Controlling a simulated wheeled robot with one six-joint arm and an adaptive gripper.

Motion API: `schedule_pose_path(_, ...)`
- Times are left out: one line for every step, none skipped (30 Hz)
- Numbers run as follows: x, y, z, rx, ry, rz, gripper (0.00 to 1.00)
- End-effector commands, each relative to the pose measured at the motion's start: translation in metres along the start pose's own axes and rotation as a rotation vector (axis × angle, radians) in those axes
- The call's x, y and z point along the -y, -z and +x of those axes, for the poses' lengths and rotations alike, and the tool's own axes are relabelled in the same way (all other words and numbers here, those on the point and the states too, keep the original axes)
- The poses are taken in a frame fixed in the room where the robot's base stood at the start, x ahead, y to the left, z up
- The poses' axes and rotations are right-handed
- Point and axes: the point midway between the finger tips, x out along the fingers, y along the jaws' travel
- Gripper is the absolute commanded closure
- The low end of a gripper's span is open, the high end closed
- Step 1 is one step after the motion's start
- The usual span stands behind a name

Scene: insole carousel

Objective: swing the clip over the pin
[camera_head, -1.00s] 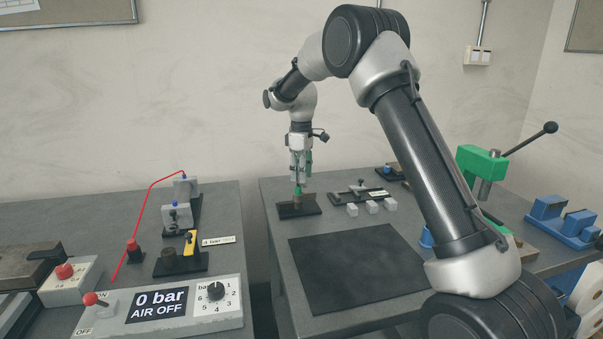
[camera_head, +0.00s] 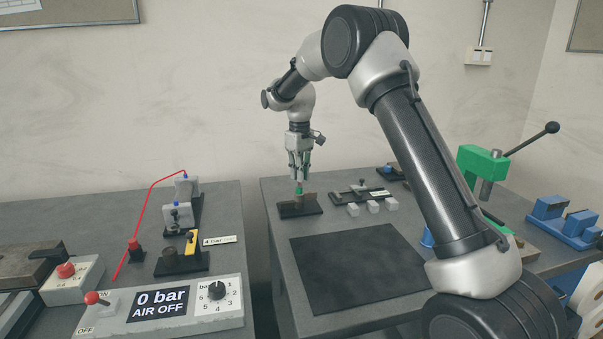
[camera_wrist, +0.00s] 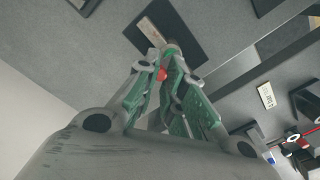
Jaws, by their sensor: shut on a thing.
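My gripper (camera_head: 299,178) points straight down over a small dark base plate (camera_head: 312,210) on the right-hand table. A brown post (camera_head: 298,202) stands on the plate, with a small green piece (camera_head: 299,190) at its top, just under the fingertips. In the wrist view my gripper (camera_wrist: 163,72) has its fingertips close together around a small red knob (camera_wrist: 162,74), which I take to be part of the clip. The rest of the clip is hidden by the fingers. A pale strip (camera_wrist: 146,33) lies on the plate beside the post. I cannot make out the pin.
A black mat (camera_head: 355,265) lies in front on the same table. A dark rack (camera_head: 345,196) and several grey blocks (camera_head: 373,206) stand right of the plate. The left table holds an air panel (camera_head: 160,305) reading 0 bar, AIR OFF, and a yellow piece (camera_head: 191,243) on a black base.

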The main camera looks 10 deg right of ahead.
Motion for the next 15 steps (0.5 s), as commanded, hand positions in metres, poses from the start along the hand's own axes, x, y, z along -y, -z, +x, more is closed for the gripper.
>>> schedule_pose_path(0.0003, 0.0008, -0.0004, -0.001, -0.001, 0.030, 1.00)
schedule_pose_path(0.0005, 0.0010, -0.0004, -0.001, -0.001, 0.044, 1.00)
schedule_pose_path(0.0007, 0.0011, -0.0004, -0.001, -0.001, 0.057, 1.00)
schedule_pose_path(0.0007, 0.0012, -0.0004, -0.001, -0.001, 0.062, 1.00)
schedule_pose_path(0.0008, 0.0013, -0.0005, -0.001, -0.001, 0.064, 1.00)
schedule_pose_path(0.0008, 0.0013, -0.0005, -0.001, -0.001, 0.065, 1.00)
schedule_pose_path(0.0008, 0.0013, -0.0005, -0.001, -0.001, 0.065, 1.00)
schedule_pose_path(0.0008, 0.0013, -0.0005, -0.001, -0.001, 0.064, 1.00)
schedule_pose_path(0.0008, 0.0013, -0.0005, -0.001, -0.001, 0.064, 1.00)
schedule_pose_path(0.0008, 0.0013, -0.0005, -0.001, -0.001, 0.064, 1.00)
schedule_pose_path(0.0008, 0.0014, -0.0005, -0.001, -0.001, 0.064, 1.00)
schedule_pose_path(0.0008, 0.0014, -0.0005, -0.001, -0.001, 0.063, 0.88)
schedule_pose_path(0.0008, 0.0014, -0.0006, -0.002, -0.001, 0.063, 0.82)
schedule_pose_path(0.0008, 0.0014, -0.0006, -0.001, -0.001, 0.063, 0.77)
schedule_pose_path(0.0008, 0.0014, -0.0005, -0.001, -0.001, 0.063, 0.69)
